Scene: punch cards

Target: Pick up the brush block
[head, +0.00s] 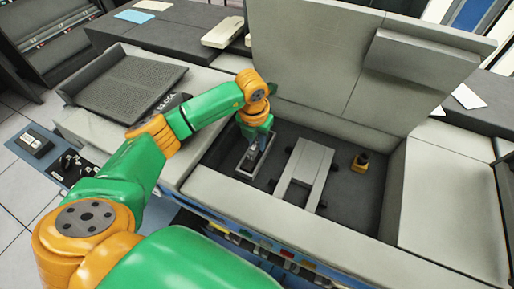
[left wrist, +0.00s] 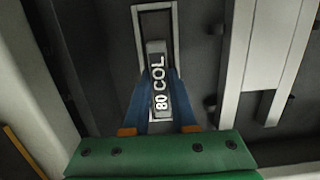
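The brush block, a grey block marked "80 COL" (left wrist: 159,85), stands in a pale-rimmed rectangular frame in the machine's open well. It also shows in the head view (head: 252,153), partly covered by my gripper. My left gripper (head: 254,146) reaches down over it. In the left wrist view, the blue fingers (left wrist: 161,88) lie flush along both sides of the block, with no gap visible. The block is within the frame's outline; I cannot tell whether it is lifted. My right gripper is not in view.
A pale slotted bracket (head: 306,168) stands right of the frame, with a small yellow and black part (head: 360,162) farther right. The well's walls surround them. The raised cover (head: 345,75) rises behind. A ribbed tray (head: 130,85) lies at left.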

